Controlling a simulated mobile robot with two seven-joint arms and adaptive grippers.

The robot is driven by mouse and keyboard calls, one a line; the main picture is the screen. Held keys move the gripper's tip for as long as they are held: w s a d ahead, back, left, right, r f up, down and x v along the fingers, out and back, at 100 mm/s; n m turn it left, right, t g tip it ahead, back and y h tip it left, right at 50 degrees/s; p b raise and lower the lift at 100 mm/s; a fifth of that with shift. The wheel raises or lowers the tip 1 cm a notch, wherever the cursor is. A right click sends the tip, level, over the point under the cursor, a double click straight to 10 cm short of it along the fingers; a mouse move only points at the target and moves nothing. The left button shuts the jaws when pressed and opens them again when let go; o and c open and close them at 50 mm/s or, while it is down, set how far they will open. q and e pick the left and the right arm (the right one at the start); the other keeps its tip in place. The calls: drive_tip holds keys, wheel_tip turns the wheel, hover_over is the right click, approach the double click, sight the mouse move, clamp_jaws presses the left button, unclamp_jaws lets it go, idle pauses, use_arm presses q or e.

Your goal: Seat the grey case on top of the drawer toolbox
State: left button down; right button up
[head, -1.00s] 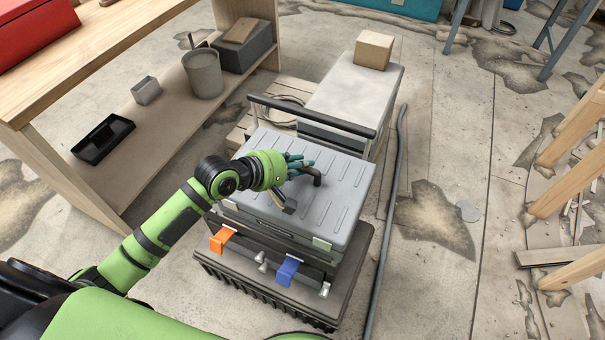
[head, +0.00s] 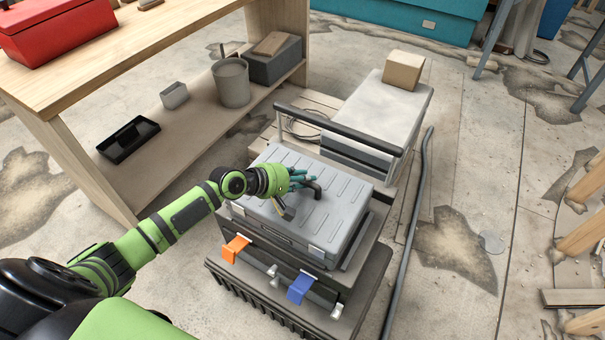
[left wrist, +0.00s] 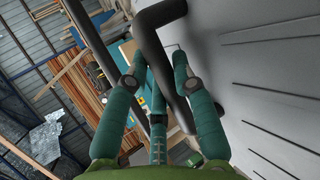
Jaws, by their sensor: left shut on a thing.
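The grey case (head: 285,215) has a ribbed lid and a dark bent handle (head: 313,191). My left gripper (head: 300,181) is shut on the handle. In the left wrist view, its teal fingers (left wrist: 158,95) are beside the dark handle (left wrist: 165,50), with the grooved lid (left wrist: 260,90) at right. My right gripper is out of view.
An orange latch (head: 235,248) and a blue latch (head: 300,287) are on the front of the stack, above a dark ribbed base (head: 270,310). A bar handle (head: 335,127) stands behind. A workbench (head: 100,50) is at left; a grey chest (head: 380,110) carries a cardboard box (head: 403,70).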

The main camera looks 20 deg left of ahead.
use_arm(q)
drive_tip(key=shift+w+r, duration=0.15)
drive_tip(key=shift+r, duration=0.05)
drive_tip(key=c, duration=1)
unclamp_jaws()
drive_tip(key=shift+f, duration=0.25)
drive_tip(key=shift+c, duration=0.2)
drive_tip(key=shift+s, duration=0.25)
drive_tip(key=shift+r, duration=0.1)
drive_tip(key=shift+r, duration=0.1)
drive_tip(key=p+v, duration=0.1)
drive_tip(key=v, duration=1)
drive_tip(key=shift+s+a+r, duration=0.2)
drive_tip(key=shift+s, duration=0.1)
